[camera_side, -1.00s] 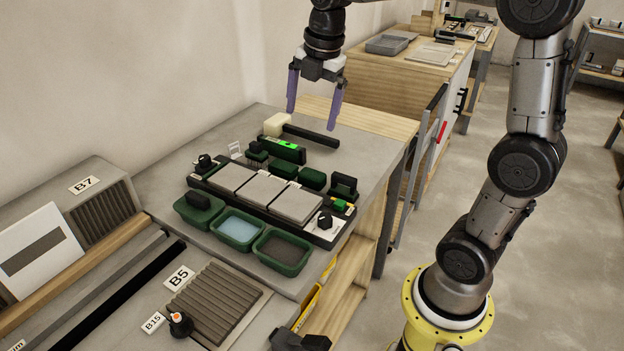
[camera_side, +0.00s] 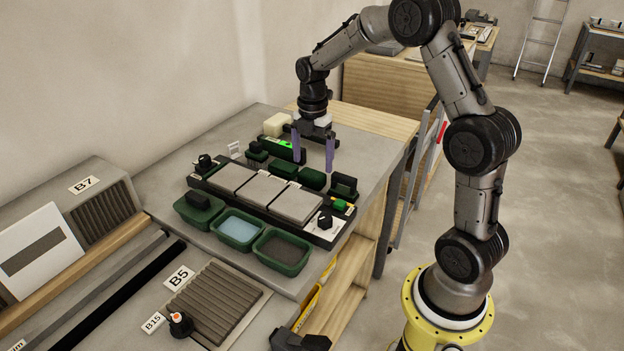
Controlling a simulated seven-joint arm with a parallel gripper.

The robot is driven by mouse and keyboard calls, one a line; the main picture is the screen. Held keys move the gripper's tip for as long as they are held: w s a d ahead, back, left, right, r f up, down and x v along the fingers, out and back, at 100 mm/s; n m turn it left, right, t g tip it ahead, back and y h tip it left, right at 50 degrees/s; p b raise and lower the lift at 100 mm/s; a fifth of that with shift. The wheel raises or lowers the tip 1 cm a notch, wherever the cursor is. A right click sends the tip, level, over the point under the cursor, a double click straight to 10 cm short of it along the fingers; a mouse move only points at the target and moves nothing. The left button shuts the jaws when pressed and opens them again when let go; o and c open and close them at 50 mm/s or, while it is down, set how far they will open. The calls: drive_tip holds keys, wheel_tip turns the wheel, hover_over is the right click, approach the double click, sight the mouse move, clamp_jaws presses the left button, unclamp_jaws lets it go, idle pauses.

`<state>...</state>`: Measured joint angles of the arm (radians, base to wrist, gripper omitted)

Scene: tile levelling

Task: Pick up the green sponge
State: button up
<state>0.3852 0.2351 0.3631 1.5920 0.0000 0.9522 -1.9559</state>
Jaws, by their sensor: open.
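Two dark green blocks, a left one (camera_side: 283,168) and a right one (camera_side: 312,179), lie behind the row of grey tiles (camera_side: 264,190). They look sponge-like, but I cannot tell which is the green sponge. My gripper (camera_side: 313,166) points down with its two purple fingers spread and nothing between them. Its fingertips appear just behind and above the right green block, and I see no clear contact. A small bright green piece (camera_side: 339,205) sits at the right end of the black tile frame (camera_side: 319,236).
A green-lit level (camera_side: 285,144) and a cream block (camera_side: 277,124) stand behind. A black-and-green tool (camera_side: 343,186) is close to the right. Green tubs, one with blue water (camera_side: 238,230) and one with dark contents (camera_side: 281,251), line the front. Bare bench (camera_side: 375,165) lies at right.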

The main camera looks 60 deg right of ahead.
sight(312, 173)
drive_tip(key=shift+w+f, duration=0.1)
drive_tip(key=shift+f, duration=2.65)
drive_tip(key=c, duration=1.1)
